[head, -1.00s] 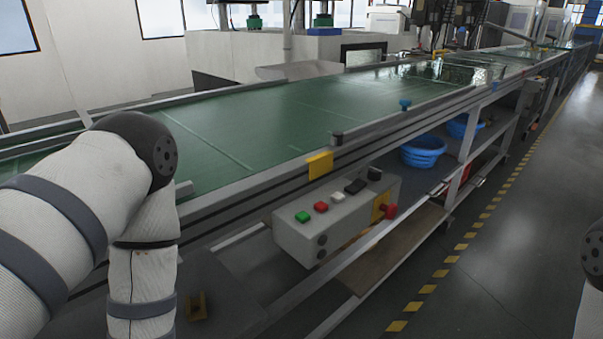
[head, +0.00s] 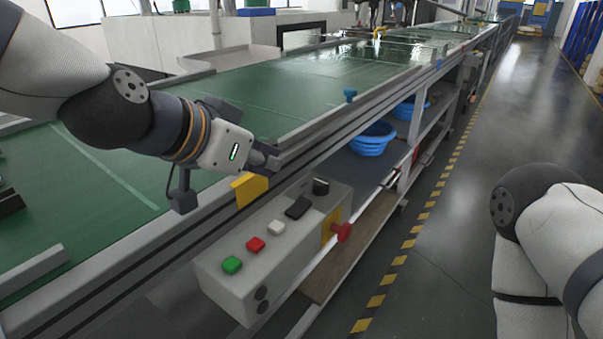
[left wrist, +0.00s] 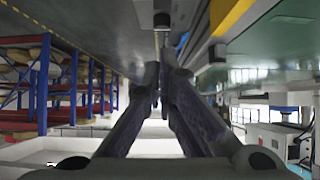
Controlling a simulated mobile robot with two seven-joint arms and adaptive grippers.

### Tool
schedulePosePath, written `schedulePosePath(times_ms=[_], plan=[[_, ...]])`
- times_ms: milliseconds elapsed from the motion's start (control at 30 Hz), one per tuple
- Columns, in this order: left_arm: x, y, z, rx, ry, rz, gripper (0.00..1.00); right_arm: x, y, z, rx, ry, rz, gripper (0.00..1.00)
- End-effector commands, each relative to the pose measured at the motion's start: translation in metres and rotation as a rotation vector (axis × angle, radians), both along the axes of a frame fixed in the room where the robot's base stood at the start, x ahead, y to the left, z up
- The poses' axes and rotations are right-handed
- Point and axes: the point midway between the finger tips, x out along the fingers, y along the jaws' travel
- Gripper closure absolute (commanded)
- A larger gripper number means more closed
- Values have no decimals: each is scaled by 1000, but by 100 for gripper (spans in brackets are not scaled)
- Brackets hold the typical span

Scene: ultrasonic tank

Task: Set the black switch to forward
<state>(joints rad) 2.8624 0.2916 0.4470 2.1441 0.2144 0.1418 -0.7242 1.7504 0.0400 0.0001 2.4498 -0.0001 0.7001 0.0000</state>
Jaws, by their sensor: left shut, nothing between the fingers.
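The grey control box (head: 245,285) hangs on the conveyor's near side. Its top carries a black rocker-like switch (head: 297,207) and a black knob (head: 320,186) at the far end; which way either is set is too small to tell. My left gripper (head: 268,158) is shut and empty over the conveyor's near rail, above the box and apart from both black controls. Its closed fingers also show in the left wrist view (left wrist: 161,80), where neither control can be made out. My right arm shows at the right, but its gripper is out of view.
Green (head: 232,265), red (head: 256,244) and white (head: 276,228) buttons sit beside the black controls. A yellow block (head: 250,189) is on the rail. Blue baskets (head: 372,139) stand on the shelf below.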

Motion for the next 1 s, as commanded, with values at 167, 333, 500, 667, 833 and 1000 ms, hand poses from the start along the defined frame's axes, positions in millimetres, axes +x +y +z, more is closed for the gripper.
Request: schedulePosePath(times_ms=[167,333,500,667,833,1000], plan=[[0,0,1,0,-1,1,100,0,0,0,0,1,0,60],[1,-1,-2,0,1,1,100,0,0,0,0,0,0,60],[17,-13,-18,0,4,0,100,0,0,0,0,1,0,60],[41,-30,-45,1,12,1,100,-9,0,-8,0,34,0,60],[64,-47,-68,0,12,0,100,-20,0,-18,0,74,0,60],[67,-49,-92,-1,8,2,100,-24,0,-22,0,90,0,60]])
